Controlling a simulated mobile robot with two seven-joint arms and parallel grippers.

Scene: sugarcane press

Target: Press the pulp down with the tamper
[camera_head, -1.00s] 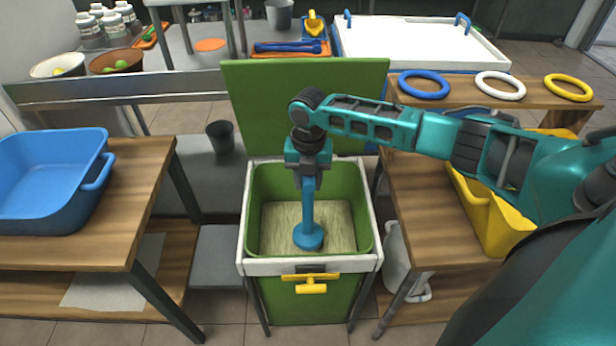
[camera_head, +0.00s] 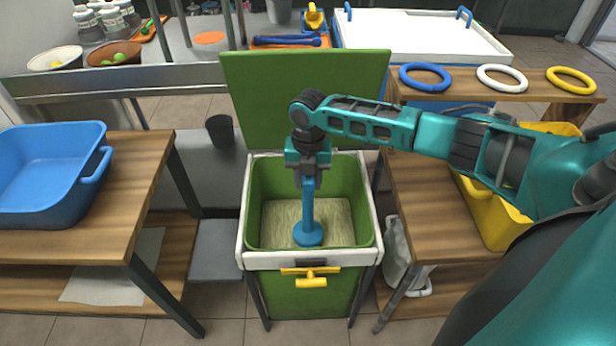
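The blue tamper (camera_head: 308,213) stands upright inside the green press box (camera_head: 262,180). Its round foot (camera_head: 308,236) is on or just above the pale pulp (camera_head: 335,222); I cannot tell whether it bears on it. The pulp lies flat across the bottom of the box. My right gripper (camera_head: 308,172) points straight down and is shut on the tamper's handle, above the middle of the box. The fingertips partly hide the handle's top. My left gripper is not in view.
The green lid (camera_head: 300,95) stands open behind the box. A blue tub (camera_head: 45,170) sits on the left table, a yellow bin (camera_head: 490,200) on the right. Blue (camera_head: 425,76), white (camera_head: 502,78) and yellow (camera_head: 571,80) rings lie at the back right. A yellow latch (camera_head: 310,277) is on the front.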

